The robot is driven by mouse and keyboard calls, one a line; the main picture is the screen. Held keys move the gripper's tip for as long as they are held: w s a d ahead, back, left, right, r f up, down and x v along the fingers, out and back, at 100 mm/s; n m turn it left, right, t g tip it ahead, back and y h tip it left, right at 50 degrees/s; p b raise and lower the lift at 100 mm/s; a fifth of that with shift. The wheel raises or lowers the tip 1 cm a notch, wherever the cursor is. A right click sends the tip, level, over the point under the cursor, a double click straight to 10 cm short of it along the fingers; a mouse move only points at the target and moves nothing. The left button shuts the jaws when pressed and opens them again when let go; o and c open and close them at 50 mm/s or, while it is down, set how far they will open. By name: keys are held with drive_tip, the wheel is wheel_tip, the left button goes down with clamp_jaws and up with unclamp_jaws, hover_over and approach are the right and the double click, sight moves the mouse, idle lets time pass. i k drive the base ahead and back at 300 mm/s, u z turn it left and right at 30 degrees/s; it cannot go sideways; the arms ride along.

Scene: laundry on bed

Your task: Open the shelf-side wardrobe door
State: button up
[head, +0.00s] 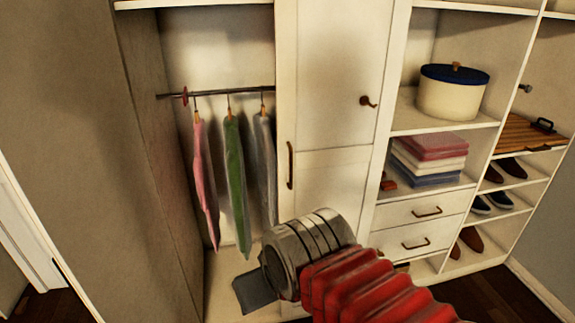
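The shelf-side wardrobe door (330,170) is a cream panelled door beside the shelves. It stands across the right part of the wardrobe and looks shut. A dark vertical handle (290,165) is near its left edge, and a small dark knob or hook (368,101) is at its right. My arm reaches in from the bottom right, with a red ribbed sleeve and a grey wrist. A dark flat part of my gripper (255,291) shows low in front of the wardrobe, below and left of the handle and apart from it. Its fingertips are not clearly seen.
The wardrobe's left part is open, with pink, green and grey clothes (235,175) on a rail (220,92). On the right, shelves hold a blue-lidded pot (450,97), folded cloths (430,160) and shoes (482,203), above and beside two drawers (405,214). A large tan panel (70,110) stands left.

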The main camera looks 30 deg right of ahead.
sight(339, 63)
drive_tip(key=z, duration=0.1)
drive_tip(key=i, duration=1)
drive_tip(key=u, duration=0.1)
